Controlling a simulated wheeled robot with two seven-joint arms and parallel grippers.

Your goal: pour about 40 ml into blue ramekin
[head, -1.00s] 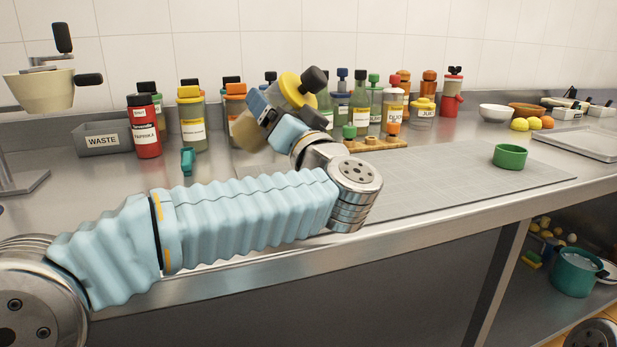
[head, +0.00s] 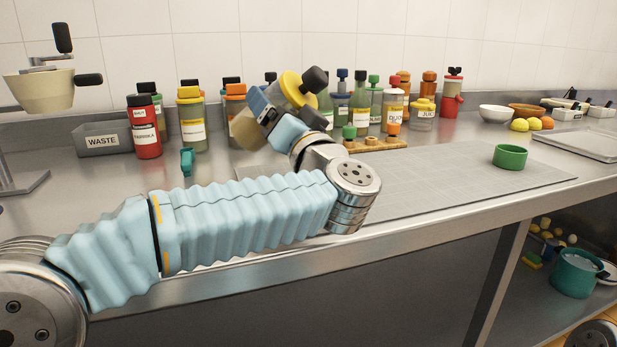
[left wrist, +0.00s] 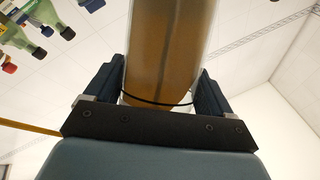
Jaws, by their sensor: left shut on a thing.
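My left gripper (head: 268,112) is shut on a clear bottle of amber liquid and holds it tilted above the counter. The bottle (head: 246,130) has a yellow collar and a dark cap, which point up and right; its lower end points down and left. In the left wrist view the bottle (left wrist: 168,45) stands between both fingers, with a dark band around it. A small green ramekin (head: 510,157) sits on the grey mat at the right, well apart from the bottle. I see no blue ramekin. My right gripper is not in view.
Several sauce bottles, a red one (head: 146,140) among them, line the back of the counter. A grey WASTE bin (head: 103,140) is at the left. The mat is clear around the ramekin.

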